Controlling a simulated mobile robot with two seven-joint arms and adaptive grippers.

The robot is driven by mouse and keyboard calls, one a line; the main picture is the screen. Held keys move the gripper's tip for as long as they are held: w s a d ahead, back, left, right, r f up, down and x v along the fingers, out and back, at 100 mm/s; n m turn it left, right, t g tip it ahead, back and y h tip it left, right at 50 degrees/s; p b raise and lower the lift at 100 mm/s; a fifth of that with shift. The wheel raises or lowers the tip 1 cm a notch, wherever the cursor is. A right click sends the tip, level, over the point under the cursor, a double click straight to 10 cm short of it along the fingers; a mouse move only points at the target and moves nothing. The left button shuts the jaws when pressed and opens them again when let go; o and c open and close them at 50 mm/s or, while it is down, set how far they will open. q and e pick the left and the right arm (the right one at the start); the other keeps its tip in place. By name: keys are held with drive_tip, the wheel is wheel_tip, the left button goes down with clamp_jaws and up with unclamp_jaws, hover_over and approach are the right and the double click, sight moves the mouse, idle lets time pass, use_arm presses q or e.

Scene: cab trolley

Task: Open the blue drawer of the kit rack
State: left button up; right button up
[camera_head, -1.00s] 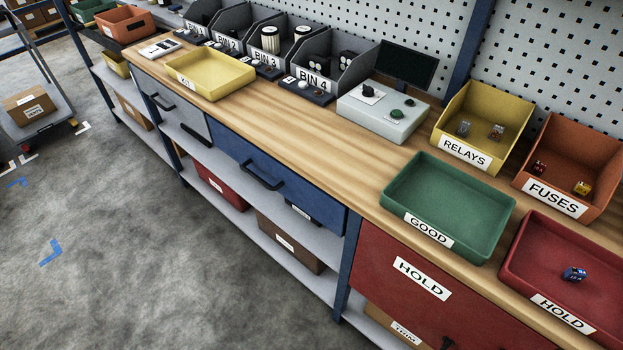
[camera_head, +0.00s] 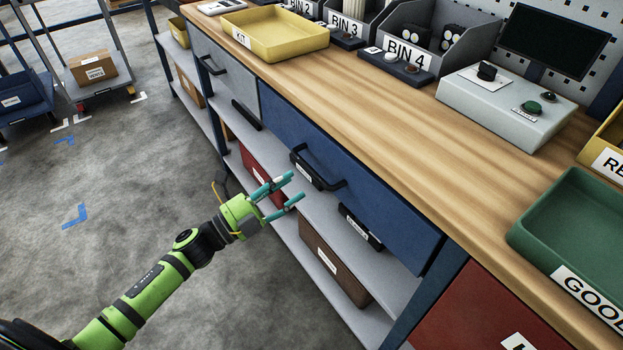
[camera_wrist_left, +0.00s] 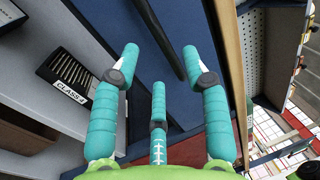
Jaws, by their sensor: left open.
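The blue drawer (camera_head: 350,180) is in the front of the wooden-topped bench and looks shut. Its dark bar handle (camera_head: 318,172) runs across its front. My left gripper (camera_head: 292,188) is open and empty in front of the drawer, a little to the left of and below the handle in the head view. In the left wrist view the teal fingers (camera_wrist_left: 158,75) are spread, with the blue drawer front (camera_wrist_left: 215,45) and the dark handle bar (camera_wrist_left: 162,38) beyond them. Whether any finger touches the handle cannot be told. My right gripper is not in view.
A grey drawer (camera_head: 225,80) is left of the blue one, a red one (camera_head: 490,315) right of it. A yellow tray (camera_head: 275,35) stands on the bench.

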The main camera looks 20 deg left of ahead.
sight(310, 172)
use_arm(q)
drive_tip(key=x, duration=0.6)
drive_tip(key=shift+w+d+p, duration=0.15)
drive_tip(key=shift+w+p, duration=0.05)
drive_tip(key=shift+p, duration=0.1)
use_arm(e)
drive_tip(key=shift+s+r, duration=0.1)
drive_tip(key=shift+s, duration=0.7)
use_arm(q)
clamp_jaws()
